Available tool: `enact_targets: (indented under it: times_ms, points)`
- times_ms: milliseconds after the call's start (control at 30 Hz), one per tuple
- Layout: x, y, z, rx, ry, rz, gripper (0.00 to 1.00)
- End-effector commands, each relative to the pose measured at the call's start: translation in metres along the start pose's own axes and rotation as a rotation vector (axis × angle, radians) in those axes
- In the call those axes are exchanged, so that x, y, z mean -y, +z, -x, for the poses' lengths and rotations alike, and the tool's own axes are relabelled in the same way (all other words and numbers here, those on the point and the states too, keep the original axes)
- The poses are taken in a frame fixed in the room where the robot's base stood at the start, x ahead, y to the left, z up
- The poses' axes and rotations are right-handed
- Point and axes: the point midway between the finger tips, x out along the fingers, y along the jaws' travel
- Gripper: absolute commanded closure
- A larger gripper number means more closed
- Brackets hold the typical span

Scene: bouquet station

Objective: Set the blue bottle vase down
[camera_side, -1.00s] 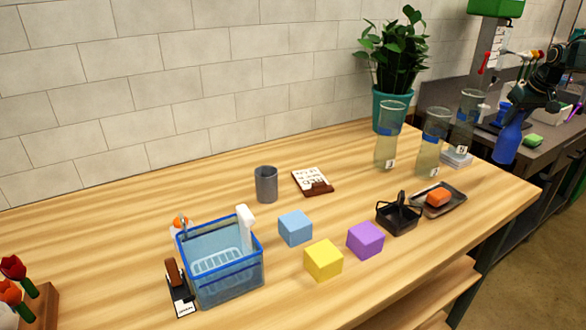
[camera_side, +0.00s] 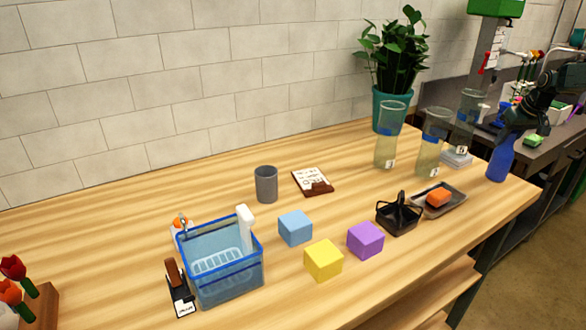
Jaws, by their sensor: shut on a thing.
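The blue bottle vase (camera_side: 500,162) is at the far right end of the wooden table, upright or nearly so. Its base looks to be at or very near the tabletop; I cannot tell whether it touches. My gripper (camera_side: 513,122) is around the top of the vase and shut on it. The fingers are small and dark here, and the vase's neck is partly hidden by them.
Tall clear containers (camera_side: 432,143) stand just left of the vase. A black caddy (camera_side: 399,217) is left of the tray. The table's right edge is close to the vase.

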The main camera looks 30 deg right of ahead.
Motion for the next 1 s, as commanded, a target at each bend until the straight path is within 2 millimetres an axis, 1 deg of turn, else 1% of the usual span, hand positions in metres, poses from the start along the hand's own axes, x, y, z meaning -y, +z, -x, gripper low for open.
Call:
enact_targets:
  times_ms: [300,333,400,433,767,867,1000]
  points:
    - [0.000,0.001,-0.002,-0.002,0.001,0.000,1.00]
    - [0.000,0.001,-0.003,0.000,0.000,0.000,0.61]
    - [0.000,0.001,-0.003,0.000,0.000,0.000,0.47]
    - [0.000,0.001,-0.003,0.000,0.000,0.000,0.45]
    - [0.000,0.001,-0.001,0.000,0.000,0.000,0.45]
    - [0.000,-0.001,0.002,-0.001,0.000,0.000,0.45]
    - [-0.001,-0.001,0.012,-0.002,0.000,0.000,0.45]
